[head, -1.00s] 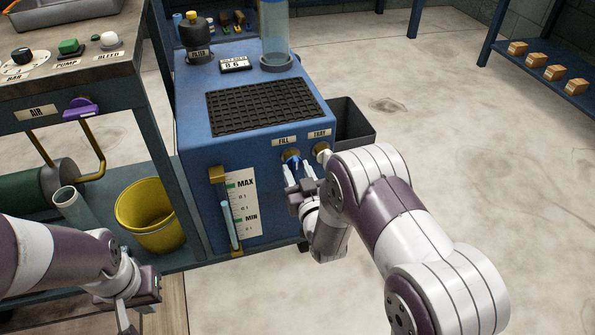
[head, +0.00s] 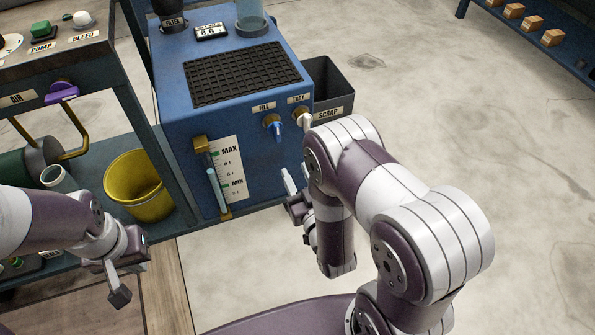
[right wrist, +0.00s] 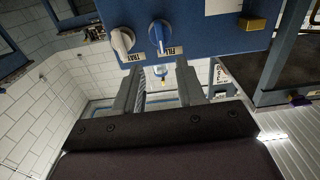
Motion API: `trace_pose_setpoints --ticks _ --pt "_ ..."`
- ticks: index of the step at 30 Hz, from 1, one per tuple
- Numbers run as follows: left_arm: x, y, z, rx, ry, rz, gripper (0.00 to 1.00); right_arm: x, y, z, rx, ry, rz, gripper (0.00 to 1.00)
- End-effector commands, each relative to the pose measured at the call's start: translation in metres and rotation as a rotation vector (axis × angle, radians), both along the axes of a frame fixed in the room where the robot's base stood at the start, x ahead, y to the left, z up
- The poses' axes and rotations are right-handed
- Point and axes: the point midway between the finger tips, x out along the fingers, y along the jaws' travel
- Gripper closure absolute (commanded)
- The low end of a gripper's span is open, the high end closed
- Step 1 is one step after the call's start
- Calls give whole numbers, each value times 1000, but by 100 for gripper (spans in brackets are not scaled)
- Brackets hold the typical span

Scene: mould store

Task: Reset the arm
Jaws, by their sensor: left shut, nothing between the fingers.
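My right gripper (head: 296,182) hangs in front of the blue machine (head: 181,116), below and apart from its valve handles. In the right wrist view its two fingers stand apart with a clear gap (right wrist: 158,78) and nothing between them. The blue FILL handle (head: 278,131) points down in the head view; it also shows in the right wrist view (right wrist: 160,34). The white TRAY handle (head: 305,122) is beside it, partly behind my right arm, and shows whole in the right wrist view (right wrist: 122,42). My left gripper (head: 120,296) is shut and empty at the lower left.
A bench (head: 60,66) with a purple AIR handle (head: 62,92) is at the left, with a yellow bucket (head: 138,188) on its lower shelf. A grey SCRAP bin (head: 333,82) stands behind the machine's right side. The floor (head: 500,130) to the right is clear.

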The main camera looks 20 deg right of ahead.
Motion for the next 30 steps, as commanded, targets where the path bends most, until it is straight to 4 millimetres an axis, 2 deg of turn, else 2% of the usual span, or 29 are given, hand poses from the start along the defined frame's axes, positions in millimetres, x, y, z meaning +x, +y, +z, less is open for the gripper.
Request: trace_pose_setpoints --ticks 14,17,18,19,21,22,24,26,29,30 --pt "0 0 -1 0 0 0 100 0 0 -5 -1 21 0 61" --pt "0 0 -1 0 0 0 100 -6 -1 -40 -9 196 -1 61" --pt "0 0 0 0 0 0 100 -15 -1 -64 -14 331 0 61" --pt "0 0 0 0 0 0 100 -21 -1 -80 -18 440 1 61" --pt "0 0 1 0 0 0 100 -35 0 -103 -26 702 5 61" --pt "0 0 2 0 0 0 100 -42 0 -106 -30 810 6 61" --pt "0 0 5 0 0 0 100 -62 0 -103 -36 1036 6 61" --pt "0 0 7 0 0 0 100 -81 -2 -90 -41 1197 8 61" --pt "0 0 10 0 0 0 100 -110 -5 -55 -48 1404 8 61" --pt "0 0 12 0 0 0 100 -121 -7 -38 -49 1471 7 61"
